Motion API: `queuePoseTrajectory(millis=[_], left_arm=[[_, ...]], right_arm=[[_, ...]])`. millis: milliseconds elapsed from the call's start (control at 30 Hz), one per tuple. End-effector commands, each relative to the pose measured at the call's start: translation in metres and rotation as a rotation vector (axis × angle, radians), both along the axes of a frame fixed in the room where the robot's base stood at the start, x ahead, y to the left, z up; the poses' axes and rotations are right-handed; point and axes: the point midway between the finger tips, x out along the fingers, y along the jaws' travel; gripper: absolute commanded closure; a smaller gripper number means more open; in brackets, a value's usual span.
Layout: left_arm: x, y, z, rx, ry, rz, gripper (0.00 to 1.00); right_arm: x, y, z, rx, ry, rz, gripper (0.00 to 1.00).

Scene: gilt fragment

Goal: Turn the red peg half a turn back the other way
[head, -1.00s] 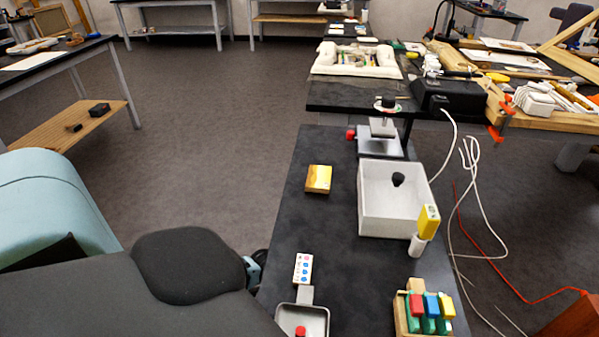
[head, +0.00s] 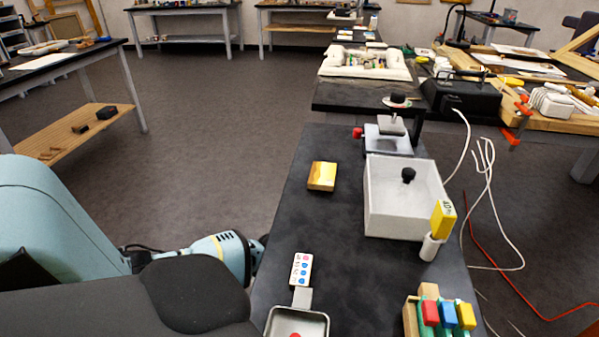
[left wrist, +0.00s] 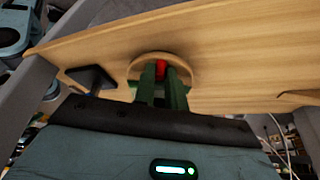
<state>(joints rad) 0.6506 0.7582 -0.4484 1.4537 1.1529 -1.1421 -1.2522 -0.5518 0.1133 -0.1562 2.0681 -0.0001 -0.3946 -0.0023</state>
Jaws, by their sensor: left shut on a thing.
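In the left wrist view, the red peg (left wrist: 160,71) stands in a round wooden disc (left wrist: 180,62) on a wooden board (left wrist: 235,60). My left gripper (left wrist: 162,78) has its green fingers on either side of the peg and is shut on it. The fingers hide part of the peg. In the head view, my left arm reaches to the left edge of the black table; its fingers and the peg are hidden there. My right gripper is in neither view.
Grey frame bars flank the board in the left wrist view, and a dark block (left wrist: 92,78) lies left of the disc. On the black table (head: 270,275) are a yellow box (head: 322,176), a white bin (head: 400,212) and a grey tray (head: 322,324).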

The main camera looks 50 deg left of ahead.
Motion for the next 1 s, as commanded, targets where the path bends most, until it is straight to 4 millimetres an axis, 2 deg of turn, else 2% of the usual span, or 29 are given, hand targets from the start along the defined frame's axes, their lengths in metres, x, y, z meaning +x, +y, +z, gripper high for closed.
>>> queuePoseTrajectory(millis=[233,767,800,867,1000], left_arm=[[0.0019,0.0019,-0.0008,0.004,0.001,-0.047,1.00],[0.0025,0.0020,-0.0002,0.003,0.001,-0.060,1.00],[0.0025,0.0020,-0.0002,0.003,0.001,-0.060,0.86],[0.0025,0.0020,-0.0003,0.003,0.001,-0.059,0.78],[0.0026,0.0016,-0.0001,0.002,0.000,-0.058,0.78]], right_arm=[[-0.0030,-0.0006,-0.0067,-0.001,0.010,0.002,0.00],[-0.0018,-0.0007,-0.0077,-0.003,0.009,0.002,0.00],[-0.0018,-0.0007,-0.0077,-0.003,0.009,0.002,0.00],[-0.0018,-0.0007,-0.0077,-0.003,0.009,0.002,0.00],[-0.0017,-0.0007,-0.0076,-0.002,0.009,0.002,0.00]])
